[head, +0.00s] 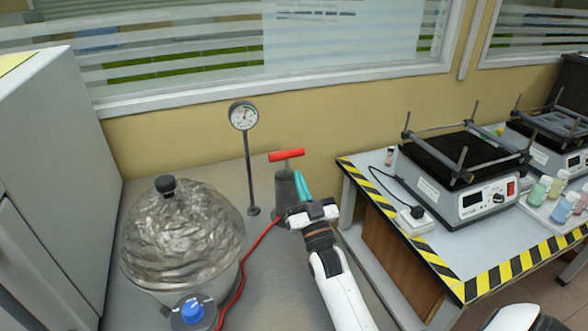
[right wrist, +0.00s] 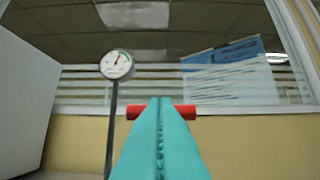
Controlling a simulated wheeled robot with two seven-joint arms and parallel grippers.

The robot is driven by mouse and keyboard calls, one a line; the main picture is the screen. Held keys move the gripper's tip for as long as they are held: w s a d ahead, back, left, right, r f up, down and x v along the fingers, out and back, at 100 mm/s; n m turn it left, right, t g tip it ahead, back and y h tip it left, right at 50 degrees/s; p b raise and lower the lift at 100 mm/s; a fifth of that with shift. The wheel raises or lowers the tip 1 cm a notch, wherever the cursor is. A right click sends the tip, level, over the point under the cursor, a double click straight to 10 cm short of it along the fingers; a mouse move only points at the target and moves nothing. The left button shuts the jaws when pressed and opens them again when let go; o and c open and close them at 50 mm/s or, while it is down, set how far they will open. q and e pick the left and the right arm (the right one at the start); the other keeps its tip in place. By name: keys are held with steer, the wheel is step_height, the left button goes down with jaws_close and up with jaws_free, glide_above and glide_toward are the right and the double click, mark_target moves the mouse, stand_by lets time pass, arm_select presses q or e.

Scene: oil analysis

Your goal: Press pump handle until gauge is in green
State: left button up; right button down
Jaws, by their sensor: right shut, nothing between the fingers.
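The pump has a red T-shaped handle (head: 286,155) on top of a dark grey body (head: 284,188). In the head view the handle is raised above the body. The round gauge (head: 243,115) stands on a thin post left of the pump; its green arc shows, but its needle is too small to read surely. My right gripper (head: 301,184), with teal fingers, is shut and empty, just in front of the pump. In the right wrist view the fingers cover the middle of the red handle (right wrist: 187,111), and the gauge (right wrist: 116,64) is at the left. My left gripper is not in view.
A glass vessel (head: 182,235) with a black knob and blue cap (head: 192,310) stands left, joined to a red hose (head: 243,273). A striped-edge table (head: 407,249) at right bears a shaker (head: 459,170) and bottles. A grey cabinet (head: 60,140) borders the left.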

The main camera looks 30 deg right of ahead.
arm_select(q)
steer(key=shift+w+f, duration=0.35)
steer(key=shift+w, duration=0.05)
arm_select(e)
steer(key=v, duration=0.3)
steer(key=shift+r, duration=0.1)
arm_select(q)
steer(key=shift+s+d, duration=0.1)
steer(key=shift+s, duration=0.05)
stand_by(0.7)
